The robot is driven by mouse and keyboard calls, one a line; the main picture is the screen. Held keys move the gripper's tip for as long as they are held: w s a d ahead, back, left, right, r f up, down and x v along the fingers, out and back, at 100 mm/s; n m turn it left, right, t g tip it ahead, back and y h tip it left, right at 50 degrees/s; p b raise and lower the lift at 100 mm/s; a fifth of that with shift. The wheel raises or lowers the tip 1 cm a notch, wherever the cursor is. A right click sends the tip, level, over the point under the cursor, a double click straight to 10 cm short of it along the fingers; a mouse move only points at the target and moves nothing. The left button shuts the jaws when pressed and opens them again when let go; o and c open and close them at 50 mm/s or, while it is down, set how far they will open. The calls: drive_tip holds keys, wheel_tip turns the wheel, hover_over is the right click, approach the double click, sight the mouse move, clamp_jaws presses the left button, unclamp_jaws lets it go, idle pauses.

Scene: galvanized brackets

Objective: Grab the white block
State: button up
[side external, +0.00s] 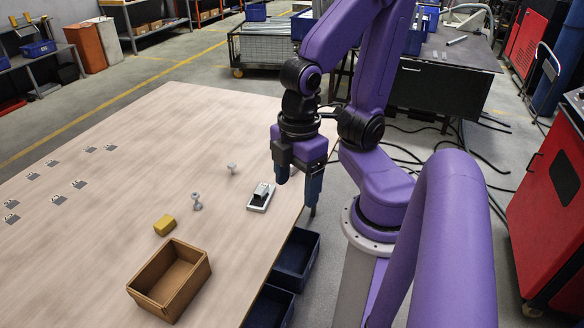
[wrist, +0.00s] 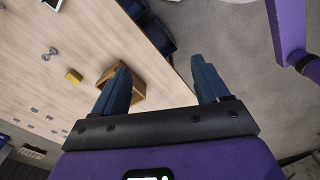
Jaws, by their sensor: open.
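A flat white block-like piece (side external: 257,207) lies on the table near its right edge, with a dark and grey part on its top. I cannot tell whether the two are one piece. Its edge also shows at the top left of the wrist view (wrist: 52,3). My gripper (side external: 298,182) is open and empty, pointing down above the table's right edge, to the right of the white piece and apart from it. In the wrist view my gripper (wrist: 160,66) has its two fingers wide apart, with table edge and floor between them.
A yellow block (side external: 164,225) and an open wooden box (side external: 200,275) stand toward the front of the table. Two small grey metal parts (side external: 197,201) (side external: 232,168) lie left of the white piece. Dark blue bins (side external: 296,258) sit beside the table edge.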

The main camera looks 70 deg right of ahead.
drive_tip(key=w+d+f+h, duration=0.5)
drive_tip(key=w+d, duration=0.4)
drive_tip(key=w, duration=0.2)
drive_tip(key=w+d+f+h, duration=0.4)
drive_tip(key=w+d, duration=0.5)
drive_tip(key=w, duration=0.2)
drive_tip(key=n+g+h, duration=0.3)
drive_tip(key=h, duration=0.2)
hover_over(292, 167)
drive_tip(key=w, duration=0.2)
wheel_tip(292, 167, down, 18)
drive_tip(key=shift+a+f+y, duration=0.1)
drive_tip(key=shift+f+y, duration=0.2)
drive_tip(key=shift+f, duration=1.55)
drive_tip(key=f, duration=0.1)
drive_tip(key=d+f, duration=0.1)
drive_tip(key=f, duration=0.1)
drive_tip(key=shift+s+d+f, duration=0.15)
drive_tip(key=shift+s+d, duration=0.1)
drive_tip(key=shift+d, duration=0.1)
drive_tip(key=shift+s+d+f, duration=0.1)
drive_tip(key=shift+d+f, duration=0.1)
drive_tip(key=shift+d, duration=0.3)
